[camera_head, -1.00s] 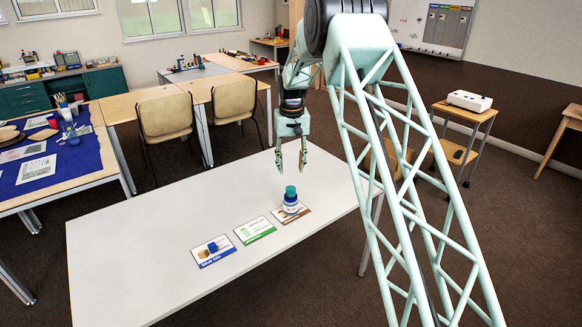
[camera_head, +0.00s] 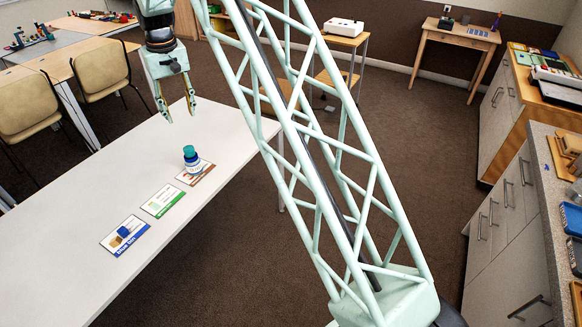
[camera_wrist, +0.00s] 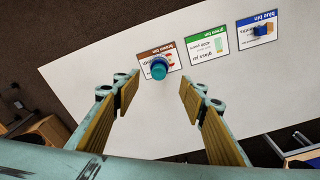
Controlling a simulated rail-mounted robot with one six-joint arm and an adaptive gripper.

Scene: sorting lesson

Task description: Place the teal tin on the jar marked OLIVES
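The teal tin (camera_head: 190,151) sits on top of a dark blue jar with a white label (camera_head: 192,163), near the far right of the white table. The label's lettering is too small to read now. In the wrist view the round teal tin (camera_wrist: 159,72) is seen from above, with part of the blue jar (camera_wrist: 158,61) showing around it. My gripper (camera_head: 180,113) is open and empty, above and apart from the tin. In the wrist view its two fingers (camera_wrist: 158,90) are spread wide on either side, with nothing between them.
The jar stands on a brown bin card (camera_head: 202,176). A green bin card (camera_head: 163,200) and a blue bin card (camera_head: 135,243) with a small blue object (camera_head: 123,232) lie in a row. The rest of the white table (camera_head: 60,240) is clear. Chairs (camera_head: 100,70) stand behind it.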

